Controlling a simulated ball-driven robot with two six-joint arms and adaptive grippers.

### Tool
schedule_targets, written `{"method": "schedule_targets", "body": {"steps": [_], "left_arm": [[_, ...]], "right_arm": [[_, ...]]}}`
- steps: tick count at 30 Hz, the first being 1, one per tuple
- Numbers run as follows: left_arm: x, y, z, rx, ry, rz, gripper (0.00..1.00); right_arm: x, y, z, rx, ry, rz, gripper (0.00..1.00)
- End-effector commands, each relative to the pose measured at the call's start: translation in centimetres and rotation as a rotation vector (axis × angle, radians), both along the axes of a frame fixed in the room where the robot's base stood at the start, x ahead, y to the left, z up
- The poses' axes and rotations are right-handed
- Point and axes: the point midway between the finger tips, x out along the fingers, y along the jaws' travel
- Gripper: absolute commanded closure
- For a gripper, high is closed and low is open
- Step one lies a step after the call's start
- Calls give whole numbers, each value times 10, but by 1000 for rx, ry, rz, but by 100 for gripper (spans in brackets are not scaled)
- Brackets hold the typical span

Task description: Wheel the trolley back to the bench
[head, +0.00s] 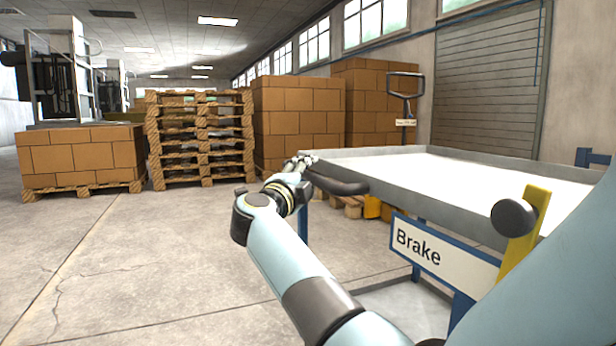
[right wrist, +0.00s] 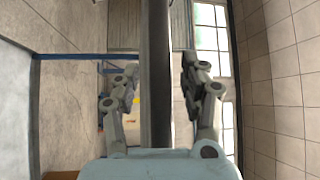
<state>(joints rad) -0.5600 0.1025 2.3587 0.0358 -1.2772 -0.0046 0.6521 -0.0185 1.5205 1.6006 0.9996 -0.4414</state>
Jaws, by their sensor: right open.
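The trolley (head: 440,195) stands at the right in the head view. It has a grey rim around a pale top and blue legs. Its dark handle bar (head: 342,187) sticks out at the near left corner. My right gripper (head: 300,165) is open at the handle. In the right wrist view the dark bar (right wrist: 157,60) runs between the open fingers of my right gripper (right wrist: 160,85), with no clear grip on it. A "Brake" label (head: 440,250) and a yellow lever (head: 528,230) with a black knob are on the trolley's near side. I cannot make out the bench. My left gripper is not in view.
Stacked pallets (head: 200,140) and brown boxes (head: 298,120) stand behind, with a loaded pallet (head: 80,158) at the left. A pallet truck handle (head: 405,88) rises beyond the trolley. A blue frame part (head: 592,157) shows at the far right. The concrete floor (head: 140,270) at the left is clear.

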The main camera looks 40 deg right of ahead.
Motion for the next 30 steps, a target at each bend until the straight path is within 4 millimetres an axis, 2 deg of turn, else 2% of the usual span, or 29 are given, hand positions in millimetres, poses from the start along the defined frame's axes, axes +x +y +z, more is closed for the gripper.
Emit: {"method": "schedule_targets", "body": {"steps": [5, 15, 30], "left_arm": [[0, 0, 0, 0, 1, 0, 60], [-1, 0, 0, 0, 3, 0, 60], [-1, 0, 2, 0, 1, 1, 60]], "right_arm": [[0, 0, 0, 0, 0, 0, 57], [0, 0, 0, 1, 1, 0, 100], [-1, -3, -1, 0, 5, -1, 100]]}}
